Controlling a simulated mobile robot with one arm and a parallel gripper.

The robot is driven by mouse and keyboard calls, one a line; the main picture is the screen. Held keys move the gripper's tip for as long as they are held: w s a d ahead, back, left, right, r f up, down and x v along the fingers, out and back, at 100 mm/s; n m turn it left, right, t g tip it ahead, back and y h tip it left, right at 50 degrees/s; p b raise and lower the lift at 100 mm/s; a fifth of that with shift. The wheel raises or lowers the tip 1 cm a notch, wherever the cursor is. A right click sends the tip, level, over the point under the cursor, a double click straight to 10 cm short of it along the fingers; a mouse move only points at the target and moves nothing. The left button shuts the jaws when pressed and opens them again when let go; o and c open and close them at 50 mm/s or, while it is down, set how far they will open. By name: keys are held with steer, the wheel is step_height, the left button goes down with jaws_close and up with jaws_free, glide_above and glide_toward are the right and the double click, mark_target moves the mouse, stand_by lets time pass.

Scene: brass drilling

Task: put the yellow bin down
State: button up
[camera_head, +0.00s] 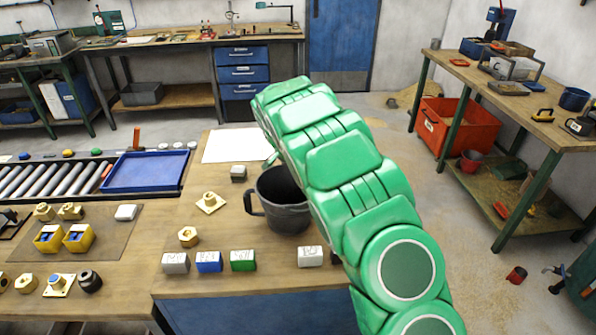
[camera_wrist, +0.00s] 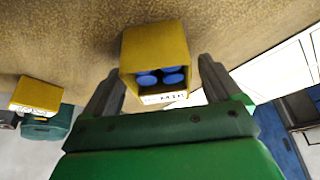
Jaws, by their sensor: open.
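In the wrist view a yellow bin (camera_wrist: 157,45) with blue round pieces inside and a white label on its front edge lies between the two dark fingers of my gripper (camera_wrist: 160,88). The fingers are open, with a visible gap on each side of the bin. The bin appears against a brown surface; its underside is hidden. A second yellow bin (camera_wrist: 37,93) is to the left in the wrist view. In the head view two yellow bins, one left (camera_head: 48,238) and one right (camera_head: 78,238), stand on a brown mat; my gripper's fingers are hidden behind my green arm.
The wooden table (camera_head: 205,277) holds a dark mug (camera_head: 285,205), a white sheet (camera_head: 237,145), brass fittings and several small labelled blocks, including a blue one (camera_head: 208,262). A roller conveyor with a blue tray (camera_head: 146,172) is at the back left.

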steer(key=v, duration=1.1)
steer(key=shift+r, duration=0.2)
